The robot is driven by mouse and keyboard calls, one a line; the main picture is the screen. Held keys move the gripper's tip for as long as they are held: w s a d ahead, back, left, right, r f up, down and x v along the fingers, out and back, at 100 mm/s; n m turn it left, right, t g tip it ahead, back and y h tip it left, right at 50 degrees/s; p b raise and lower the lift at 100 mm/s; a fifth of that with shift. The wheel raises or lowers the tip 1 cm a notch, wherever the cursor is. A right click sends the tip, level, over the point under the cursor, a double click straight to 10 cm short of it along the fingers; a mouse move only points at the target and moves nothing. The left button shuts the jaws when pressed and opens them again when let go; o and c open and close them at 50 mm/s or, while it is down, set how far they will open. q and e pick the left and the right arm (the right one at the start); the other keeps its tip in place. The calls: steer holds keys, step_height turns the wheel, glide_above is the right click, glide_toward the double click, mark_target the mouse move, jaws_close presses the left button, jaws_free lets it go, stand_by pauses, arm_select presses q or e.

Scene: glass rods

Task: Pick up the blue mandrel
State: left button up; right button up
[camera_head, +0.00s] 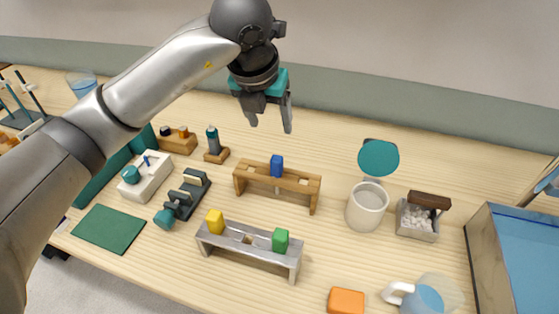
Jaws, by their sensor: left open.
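The blue mandrel (277,166) stands upright in the middle of a wooden rack (243,187) near the centre of the table, its blue block top showing above the rack. A thin part of it shows below the rack's top plank. My left gripper (270,127) is open and empty. It hangs above the table behind the wooden rack, apart from the mandrel, with its fingers pointing down. My right gripper is not in view.
A grey rack (250,250) in front holds a yellow block (214,221) and a green block (280,240). A white cup (367,207) and a small box of white pieces (416,220) stand right. Small tools stand left, beside a green mat (108,229).

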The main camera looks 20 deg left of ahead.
arm_select(q)
glide_above(276, 158)
steer(key=s, duration=0.2)
step_height(276, 158, down, 8)
steer(key=shift+x, duration=0.8)
steer(key=x, duration=0.3)
steer(key=shift+s+f+b, duration=0.15)
steer(key=shift+f+b, duration=0.15)
steer(key=shift+f, duration=0.1)
steer(key=shift+w+f, duration=0.25)
steer(key=shift+f, duration=0.2)
jaws_close()
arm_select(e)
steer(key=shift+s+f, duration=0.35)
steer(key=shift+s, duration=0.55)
